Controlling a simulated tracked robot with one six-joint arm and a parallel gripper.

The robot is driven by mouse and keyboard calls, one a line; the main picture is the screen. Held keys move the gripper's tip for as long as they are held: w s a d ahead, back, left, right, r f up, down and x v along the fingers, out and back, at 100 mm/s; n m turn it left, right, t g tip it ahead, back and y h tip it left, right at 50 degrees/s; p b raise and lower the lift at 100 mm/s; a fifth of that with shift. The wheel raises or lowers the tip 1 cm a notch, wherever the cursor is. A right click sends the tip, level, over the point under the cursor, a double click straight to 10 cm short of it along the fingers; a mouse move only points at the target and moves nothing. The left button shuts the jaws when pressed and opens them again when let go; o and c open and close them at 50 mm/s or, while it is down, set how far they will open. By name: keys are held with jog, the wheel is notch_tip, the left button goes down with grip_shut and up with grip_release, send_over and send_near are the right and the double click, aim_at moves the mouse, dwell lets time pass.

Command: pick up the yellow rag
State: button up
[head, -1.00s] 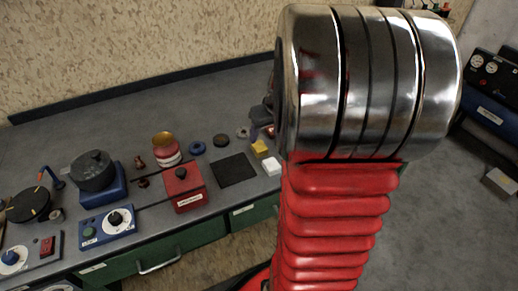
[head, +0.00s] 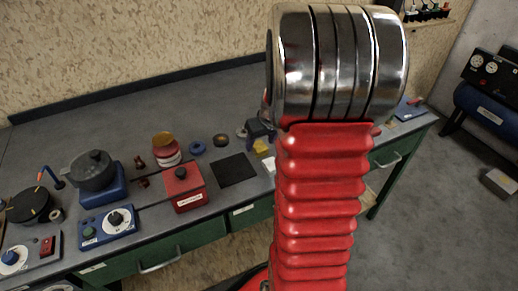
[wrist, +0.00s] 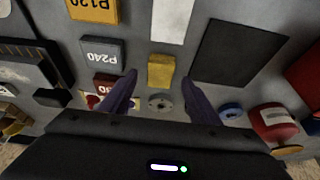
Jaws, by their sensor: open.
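The yellow rag (wrist: 161,71) looks like a small folded block lying on the grey bench top (head: 110,119). In the head view the rag (head: 261,146) is partly hidden by my gripper and arm. My gripper (wrist: 160,77) is open and empty. In the wrist view its two dark purple fingers reach toward the rag, one on each side, with clear gaps. I cannot tell how high the fingertips are above the bench. In the head view my gripper (head: 258,129) shows only in part, just behind the rag.
A grey P240 block (wrist: 101,52) and a yellow P120 block (wrist: 94,10) lie left of the rag in the wrist view. A metal ring (wrist: 160,103) is close by, nearer my gripper body.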

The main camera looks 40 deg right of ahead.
jog(key=shift+x, duration=1.05)
jog(key=shift+c, duration=0.4)
jog(key=c, duration=1.1)
